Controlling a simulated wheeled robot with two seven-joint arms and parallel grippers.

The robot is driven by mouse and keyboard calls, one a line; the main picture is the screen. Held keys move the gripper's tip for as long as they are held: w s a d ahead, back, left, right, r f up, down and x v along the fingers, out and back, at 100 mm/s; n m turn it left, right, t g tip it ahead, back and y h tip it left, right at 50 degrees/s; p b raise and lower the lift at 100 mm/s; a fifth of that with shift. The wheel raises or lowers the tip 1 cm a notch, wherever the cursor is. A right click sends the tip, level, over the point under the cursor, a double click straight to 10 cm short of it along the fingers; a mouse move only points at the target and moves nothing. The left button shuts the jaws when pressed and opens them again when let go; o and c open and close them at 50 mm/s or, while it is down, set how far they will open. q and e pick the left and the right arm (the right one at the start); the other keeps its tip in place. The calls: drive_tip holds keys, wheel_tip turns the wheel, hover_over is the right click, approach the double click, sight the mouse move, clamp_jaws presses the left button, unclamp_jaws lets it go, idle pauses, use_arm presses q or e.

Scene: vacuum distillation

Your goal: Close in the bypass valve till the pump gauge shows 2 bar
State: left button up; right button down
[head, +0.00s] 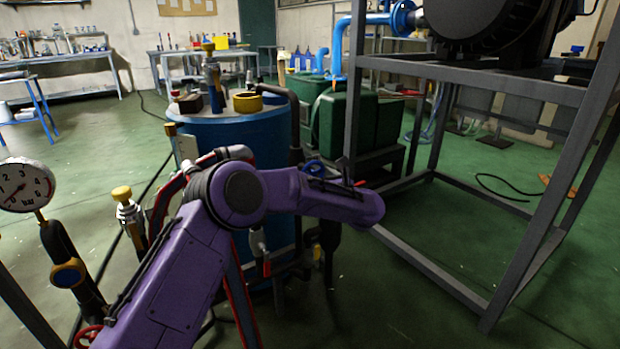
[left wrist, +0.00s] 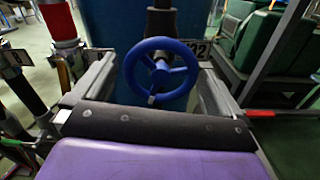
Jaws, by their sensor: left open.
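The pump gauge (head: 26,185) is a round white dial marked in bar at the left of the head view. Its dark needle seems to point to the lower left, near or below 1. A blue handwheel (left wrist: 162,71), which I take for the bypass valve's, faces me in the left wrist view on a dark stem. In the head view the wheel (head: 314,167) shows partly behind my purple left arm. My left gripper (head: 330,180) is open, its fingers (left wrist: 155,75) on either side of the wheel. Contact cannot be told. My right gripper is out of view.
A blue tank (head: 215,135) stands behind the wheel. A grey metal frame (head: 440,265) is close on the right. A red handwheel (head: 88,337) and pipework are at lower left. Green containers (head: 345,125) stand farther back. The floor inside the frame is mostly clear.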

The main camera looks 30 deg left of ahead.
use_arm(q)
drive_tip(key=shift+x, duration=1.3)
drive_tip(key=c, duration=0.8)
drive_tip(key=m+p, duration=0.2)
drive_tip(key=shift+r+m, duration=0.15)
drive_tip(key=shift+m, duration=0.15)
drive_tip(key=m+p, duration=0.2)
drive_tip(key=m, duration=0.1)
drive_tip(key=shift+m, duration=0.3)
drive_tip(key=m+p, duration=0.2)
drive_tip(key=m, duration=0.1)
drive_tip(key=shift+s+m+p, duration=0.1)
drive_tip(key=shift+m+p, duration=0.75)
drive_tip(key=shift+m, duration=0.65)
